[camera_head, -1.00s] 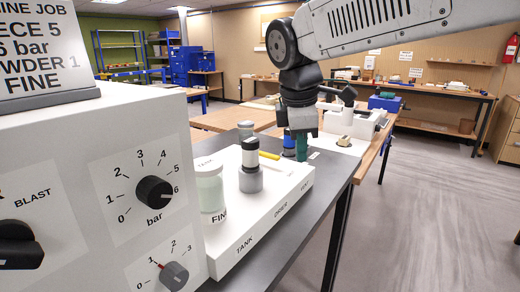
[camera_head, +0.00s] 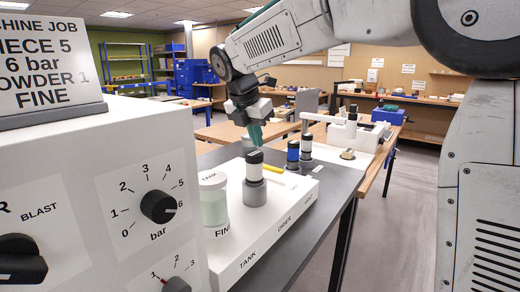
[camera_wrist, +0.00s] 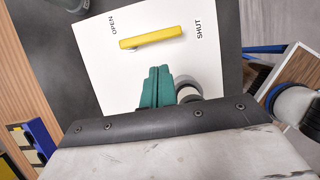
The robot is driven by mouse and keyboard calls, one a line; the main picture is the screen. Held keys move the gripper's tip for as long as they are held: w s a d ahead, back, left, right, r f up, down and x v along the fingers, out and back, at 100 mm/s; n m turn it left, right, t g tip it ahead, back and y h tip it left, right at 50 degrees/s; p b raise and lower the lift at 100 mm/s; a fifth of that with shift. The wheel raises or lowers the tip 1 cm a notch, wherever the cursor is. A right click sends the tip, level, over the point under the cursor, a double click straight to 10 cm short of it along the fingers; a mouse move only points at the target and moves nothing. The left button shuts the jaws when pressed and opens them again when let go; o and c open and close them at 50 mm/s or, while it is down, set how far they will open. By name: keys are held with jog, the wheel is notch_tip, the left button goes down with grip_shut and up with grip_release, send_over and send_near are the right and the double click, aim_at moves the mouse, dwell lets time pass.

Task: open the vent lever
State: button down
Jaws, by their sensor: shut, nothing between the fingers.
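The yellow vent lever (camera_wrist: 150,37) lies across a white panel (camera_wrist: 110,70) in the wrist view, between the printed words OPEN at left and SHUT at right. Which end is its pivot I cannot tell. In the head view the lever (camera_head: 271,168) is partly hidden behind a black-and-white cylinder (camera_head: 254,168). My gripper's green fingers (camera_wrist: 157,86) are together and empty, just below the lever in the wrist view, with a visible gap in the picture. In the head view my gripper (camera_head: 256,133) is above the panel, near the cylinder's top.
A jar (camera_head: 213,200) stands by the cylinder, close to the control box (camera_head: 100,170) with its dials. A blue-banded bottle (camera_head: 293,154) and another bottle (camera_head: 306,146) stand behind the panel. The dark bench strip right of the panel is clear.

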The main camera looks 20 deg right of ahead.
jog(key=x, duration=0.9)
jog(key=shift+a, duration=0.1)
